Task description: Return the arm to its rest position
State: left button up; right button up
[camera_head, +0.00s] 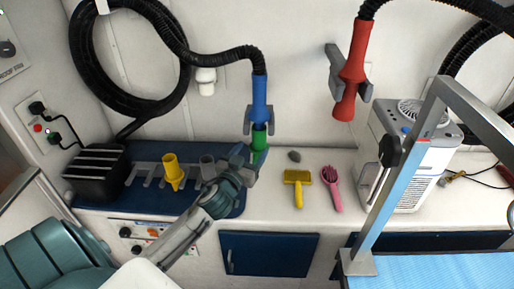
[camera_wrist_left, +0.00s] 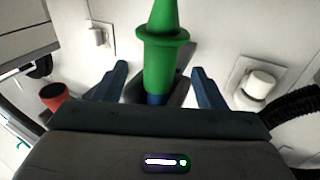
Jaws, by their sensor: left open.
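My left gripper (camera_head: 243,160) is at the counter's back, just below a blue hose nozzle (camera_head: 259,98) with a green tip (camera_head: 260,138). In the left wrist view the two dark blue fingers (camera_wrist_left: 157,85) are spread apart. The green tip (camera_wrist_left: 160,65) stands between and beyond them, with a gap on each side. The blue nozzle sits in a wall holder and joins a black hose. My right gripper is not in view.
A yellow nozzle (camera_head: 173,171) and a grey one (camera_head: 207,167) stand in a rack on the blue mat (camera_head: 120,198). A yellow brush (camera_head: 298,188), a pink brush (camera_head: 332,190) and a white dryer box (camera_head: 408,160) are right. A red nozzle (camera_head: 350,75) hangs above. A metal frame (camera_head: 395,180) rises over a blue table (camera_head: 450,270).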

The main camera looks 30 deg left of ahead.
pick_arm(q)
jog(key=shift+s+d+f+b, duration=0.1)
jog(key=shift+s+b, duration=0.1)
jog(key=shift+s, duration=0.55)
jog(key=shift+s+d+r+b, duration=0.1)
jog(key=shift+s+d+b, duration=0.1)
jog(key=shift+s, duration=0.55)
jog(key=shift+s+d+f+b, duration=0.1)
jog(key=shift+s+b, duration=0.1)
jog(key=shift+s, duration=0.55)
jog(key=s+d+f+g+y, duration=0.1)
jog(key=s+d+f+g, duration=0.2)
jog(key=s+f+g, duration=0.8)
jog(key=s+d+f+m+g+h, duration=0.15)
jog(key=s+d+f, duration=0.25)
jog(key=s, duration=0.4)
jog(key=s+d+f+m+g+h, duration=0.1)
jog(key=s+d+f+g+h, duration=0.2)
jog(key=s, duration=0.4)
notch_tip(320, 180, down, 29)
jog(key=a+y, duration=0.2)
jog(key=a, duration=0.1)
jog(key=s+a+f+g, duration=0.1)
jog(key=s+f+g, duration=0.1)
jog(key=s+f, duration=1.5)
notch_tip(320, 180, down, 3)
jog(key=shift+f+h, duration=0.2)
jog(key=shift+h, duration=0.15)
